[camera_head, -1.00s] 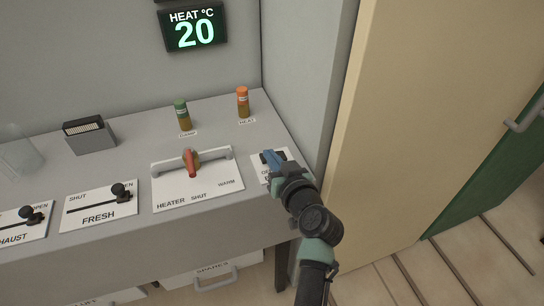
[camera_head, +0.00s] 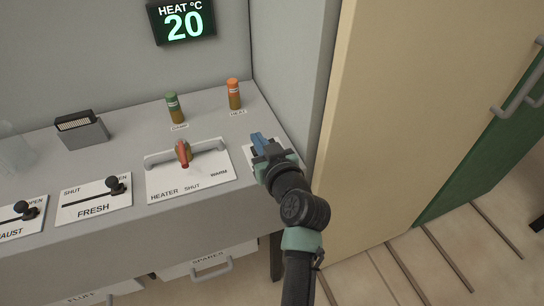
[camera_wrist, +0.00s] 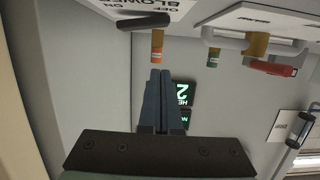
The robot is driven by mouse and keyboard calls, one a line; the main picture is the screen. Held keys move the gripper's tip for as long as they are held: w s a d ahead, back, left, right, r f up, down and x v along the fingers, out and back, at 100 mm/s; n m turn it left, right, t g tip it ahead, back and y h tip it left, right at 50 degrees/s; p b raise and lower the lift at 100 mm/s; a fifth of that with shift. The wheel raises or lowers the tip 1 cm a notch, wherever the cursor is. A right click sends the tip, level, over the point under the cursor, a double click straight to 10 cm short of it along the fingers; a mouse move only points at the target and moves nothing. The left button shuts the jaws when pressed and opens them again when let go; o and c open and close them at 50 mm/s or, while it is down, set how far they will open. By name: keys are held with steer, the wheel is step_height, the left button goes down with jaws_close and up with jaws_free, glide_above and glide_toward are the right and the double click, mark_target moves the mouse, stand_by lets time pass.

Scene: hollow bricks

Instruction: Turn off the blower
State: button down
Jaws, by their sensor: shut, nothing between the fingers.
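The blower's white plate (camera_head: 248,154) is at the right end of the grey bench, mostly hidden behind my gripper (camera_head: 257,137). In the wrist view the plate (camera_wrist: 178,7) is at the top, upside down, reading BLOWER and OFF. A dark rounded switch lever (camera_wrist: 143,21) sticks out from it. My gripper's blue fingers (camera_wrist: 160,72) are together and empty, below the lever in that picture and apart from it there. In the head view I cannot tell whether the gripper touches the lever or plate.
Left of the blower is the heater plate (camera_head: 208,185) with a red lever (camera_head: 183,154). Green (camera_head: 174,108) and orange (camera_head: 234,94) cylinders stand behind. The FRESH slider (camera_head: 113,185) is further left. A grey wall panel (camera_head: 290,75) rises close on the right.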

steer(key=v, duration=0.8)
steer(key=shift+s+f, duration=0.25)
